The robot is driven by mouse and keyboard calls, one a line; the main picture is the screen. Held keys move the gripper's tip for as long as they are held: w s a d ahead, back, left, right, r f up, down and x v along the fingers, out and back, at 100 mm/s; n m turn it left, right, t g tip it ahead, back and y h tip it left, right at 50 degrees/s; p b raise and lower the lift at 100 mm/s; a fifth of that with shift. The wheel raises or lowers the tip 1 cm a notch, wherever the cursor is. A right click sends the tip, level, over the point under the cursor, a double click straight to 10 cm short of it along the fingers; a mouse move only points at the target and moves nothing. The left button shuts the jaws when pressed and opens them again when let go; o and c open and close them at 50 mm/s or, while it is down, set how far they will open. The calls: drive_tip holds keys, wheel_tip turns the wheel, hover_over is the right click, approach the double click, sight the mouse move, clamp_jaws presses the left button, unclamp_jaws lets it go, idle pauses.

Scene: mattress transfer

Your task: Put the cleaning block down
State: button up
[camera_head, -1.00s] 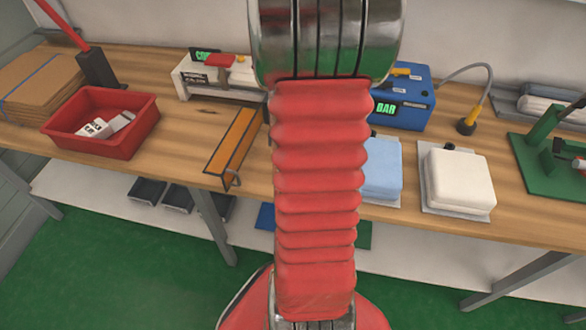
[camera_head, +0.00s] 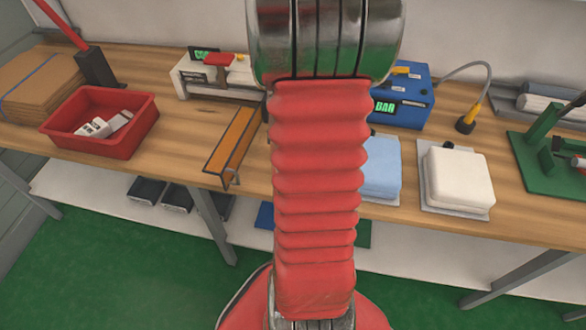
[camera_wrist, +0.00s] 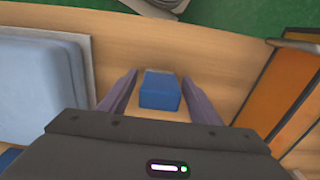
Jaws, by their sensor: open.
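A blue block (camera_wrist: 160,93), which looks like the cleaning block, shows in the wrist view over the wooden bench top. It has a paler strip along its far edge. My gripper (camera_wrist: 159,78) is open, with one finger on each side of the block and a narrow gap on both sides. The block seems to rest on the bench, but its underside is hidden. In the head view my arm covers the gripper and the block.
In the wrist view a light blue pad (camera_wrist: 40,85) lies left and an orange-and-black strip (camera_wrist: 275,90) lies right. The head view shows a red bin (camera_head: 100,145), a white pad (camera_head: 458,177) and a blue gauge box (camera_head: 405,95). Bare wood (camera_head: 195,155) lies left of the strip.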

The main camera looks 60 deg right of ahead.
wheel_tip(320, 180, up, 12)
drive_tip(key=shift+f, duration=0.15)
idle(0.3)
idle(0.5)
drive_tip(key=shift+w+a, duration=0.15)
drive_tip(key=shift+w, duration=0.05)
drive_tip(key=w+a+r+n+t+h, duration=0.1)
drive_tip(key=w+a+r+n+t, duration=0.2)
drive_tip(key=a, duration=0.8)
drive_tip(key=w+a+r+n, duration=0.3)
drive_tip(key=a+r+n, duration=0.3)
drive_tip(key=a, duration=0.4)
drive_tip(key=s+a+n+t, duration=0.1)
drive_tip(key=a+n, duration=0.1)
drive_tip(key=a, duration=0.3)
drive_tip(key=s+a+r+n+t+y, duration=0.1)
drive_tip(key=s+a+n, duration=0.1)
drive_tip(key=a, duration=0.3)
drive_tip(key=shift+s+a+r+t, duration=0.15)
drive_tip(key=shift+a+r+t, duration=0.1)
drive_tip(key=shift+t, duration=0.05)
drive_tip(key=shift+c, duration=0.2)
